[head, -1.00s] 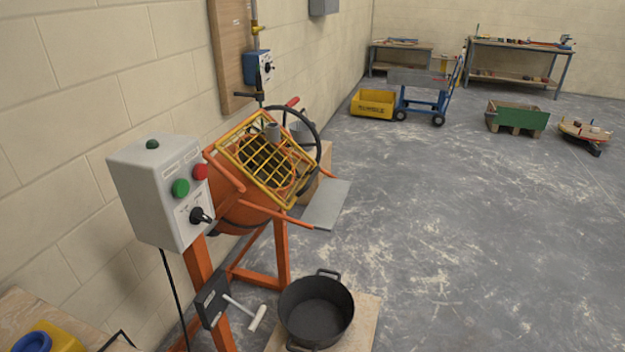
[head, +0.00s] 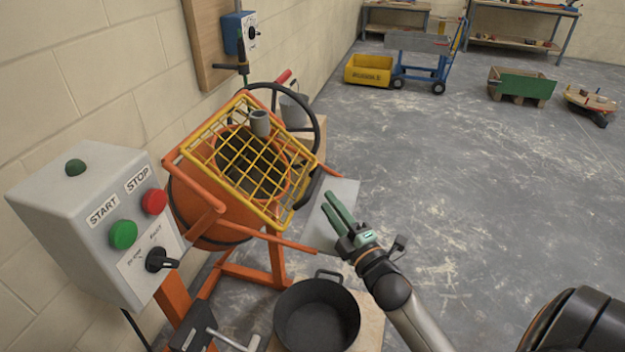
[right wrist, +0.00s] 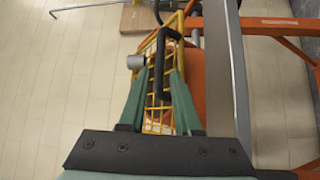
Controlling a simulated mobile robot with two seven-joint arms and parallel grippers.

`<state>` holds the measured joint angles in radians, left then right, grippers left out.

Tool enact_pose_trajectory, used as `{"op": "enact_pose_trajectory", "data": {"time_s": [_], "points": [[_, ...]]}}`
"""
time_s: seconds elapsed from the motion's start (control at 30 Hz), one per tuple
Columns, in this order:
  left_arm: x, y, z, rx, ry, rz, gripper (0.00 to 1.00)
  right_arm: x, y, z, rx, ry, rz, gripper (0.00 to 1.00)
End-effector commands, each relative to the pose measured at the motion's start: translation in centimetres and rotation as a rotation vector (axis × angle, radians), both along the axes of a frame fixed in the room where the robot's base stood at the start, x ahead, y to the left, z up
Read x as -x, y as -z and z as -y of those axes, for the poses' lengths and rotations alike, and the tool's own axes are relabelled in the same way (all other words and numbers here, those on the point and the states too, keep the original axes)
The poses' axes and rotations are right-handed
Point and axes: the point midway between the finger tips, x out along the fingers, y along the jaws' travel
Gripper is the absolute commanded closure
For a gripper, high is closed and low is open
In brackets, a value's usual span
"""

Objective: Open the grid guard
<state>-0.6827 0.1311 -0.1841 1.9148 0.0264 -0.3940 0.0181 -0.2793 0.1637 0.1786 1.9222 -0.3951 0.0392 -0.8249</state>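The yellow grid guard (head: 236,160) lies tilted over the mouth of the orange mixer drum (head: 200,208). A grey cup-like piece (head: 260,123) sits on its upper part. The guard's black handle (head: 308,188) is on its right edge. My right gripper (head: 328,200) is just right of the handle, with its green fingers pointing at it. In the right wrist view the fingers are apart and the black handle (right wrist: 158,82) shows between and beyond them. I cannot tell whether they touch it. My left gripper is not in view.
A grey control box (head: 95,225) with start and stop buttons stands at the left. A black handwheel (head: 315,125) is behind the guard. A grey chute plate (head: 325,232) is below the gripper. A black tub (head: 317,315) stands below.

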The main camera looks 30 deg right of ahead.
Motion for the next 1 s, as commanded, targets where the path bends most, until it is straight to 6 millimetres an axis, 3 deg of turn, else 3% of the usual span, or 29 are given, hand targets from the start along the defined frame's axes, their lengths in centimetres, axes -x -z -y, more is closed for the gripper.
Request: {"op": "enact_pose_trajectory", "data": {"time_s": [0.2,0.4,0.6,0.9,1.0], "points": [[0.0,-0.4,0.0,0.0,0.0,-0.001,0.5,-4.0,-0.7,0.4,0.0,0.0,0.002,0.68],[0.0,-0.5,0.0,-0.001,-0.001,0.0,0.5,-6.7,-0.9,0.6,-0.001,0.0,0.0,0.68],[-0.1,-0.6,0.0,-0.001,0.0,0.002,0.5,-7.9,-1.0,0.7,-0.001,0.0,-0.001,0.68],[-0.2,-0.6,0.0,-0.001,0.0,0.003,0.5,-8.1,-1.0,0.7,-0.001,0.0,-0.002,0.68],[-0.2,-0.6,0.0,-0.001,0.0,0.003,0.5,-8.1,-1.0,0.7,-0.001,0.0,-0.002,0.78]]}}
